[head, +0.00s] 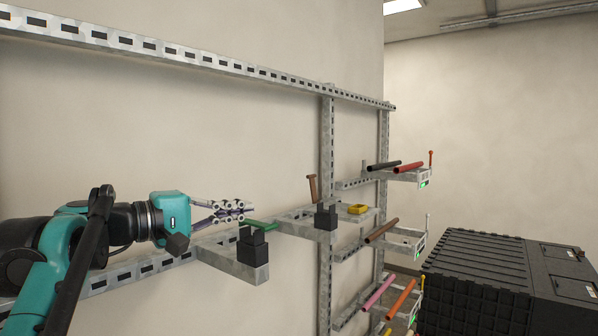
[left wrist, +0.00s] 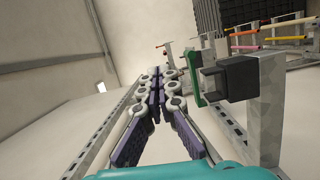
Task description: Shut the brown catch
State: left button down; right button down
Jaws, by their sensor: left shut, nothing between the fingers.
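The brown catch (head: 312,188) stands nearly upright, tilted slightly, above the galvanised bracket (head: 290,216) near the wall post. A black block (head: 325,217) sits at the front of that bracket. My left gripper (head: 246,210) is shut and empty, pointing right, to the left of the brown catch and clear of it. A green catch (head: 262,225) lies flat just beyond the fingertips; whether they touch it I cannot tell. In the left wrist view the shut fingers (left wrist: 155,75) point up the picture beside the green catch (left wrist: 192,78). My right gripper is not in view.
A nearer bracket (head: 232,258) carries another black block (head: 252,246). A yellow catch (head: 357,209) lies flat to the right. Coloured rods, such as a brown one (head: 381,230), rest on racks. A large black case (head: 500,270) stands lower right. Space above the brackets is clear.

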aim_at(311, 178)
jog(key=i, duration=1)
